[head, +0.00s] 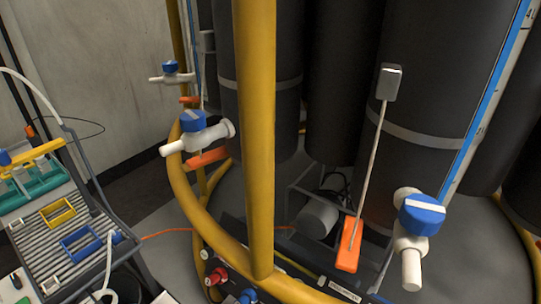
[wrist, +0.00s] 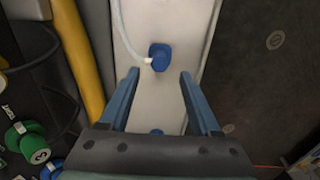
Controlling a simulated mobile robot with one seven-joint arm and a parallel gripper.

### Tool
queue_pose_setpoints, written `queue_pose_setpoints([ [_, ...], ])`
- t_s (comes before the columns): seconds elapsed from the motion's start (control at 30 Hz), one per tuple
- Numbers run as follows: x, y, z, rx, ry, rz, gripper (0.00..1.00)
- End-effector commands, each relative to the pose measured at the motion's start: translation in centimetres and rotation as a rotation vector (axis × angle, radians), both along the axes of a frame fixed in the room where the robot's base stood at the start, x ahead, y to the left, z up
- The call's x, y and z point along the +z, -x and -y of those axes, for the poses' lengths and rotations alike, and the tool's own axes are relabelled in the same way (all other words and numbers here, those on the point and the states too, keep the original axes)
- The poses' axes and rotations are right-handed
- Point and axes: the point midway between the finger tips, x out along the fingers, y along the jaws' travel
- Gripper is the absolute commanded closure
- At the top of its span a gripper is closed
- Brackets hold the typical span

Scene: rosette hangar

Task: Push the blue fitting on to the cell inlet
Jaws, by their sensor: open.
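In the wrist view a blue fitting (wrist: 160,58) on the end of a thin white hose (wrist: 124,35) shows against a pale panel. My gripper (wrist: 159,73) is open, and its two blue fingers point toward the fitting, one on each side in the picture. Nothing is held; I cannot tell the remaining distance. In the head view white valves with blue handles stand at the black cylinders: one front right (head: 412,235), one at the left (head: 196,135) and a smaller one behind (head: 172,74). Which port is the cell inlet I cannot tell. My gripper is outside the head view.
A yellow post (head: 256,130) and a curved yellow rail stand before the cylinders. A ribbed grey bench (head: 75,262) with coloured holders is at left.

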Motion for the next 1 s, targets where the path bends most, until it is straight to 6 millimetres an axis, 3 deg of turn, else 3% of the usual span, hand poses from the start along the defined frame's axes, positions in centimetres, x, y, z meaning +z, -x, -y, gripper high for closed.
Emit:
queue_pose_setpoints([
  [0.03, -1.4, 0.0, 0.0, 0.0, 0.0, 0.0, 0.36],
  [0.4, -5.9, 0.0, 0.0, 0.0, 0.0, 0.0, 0.36],
  [1.0, -6.5, 0.0, 0.0, 0.0, 0.0, 0.0, 0.36],
])
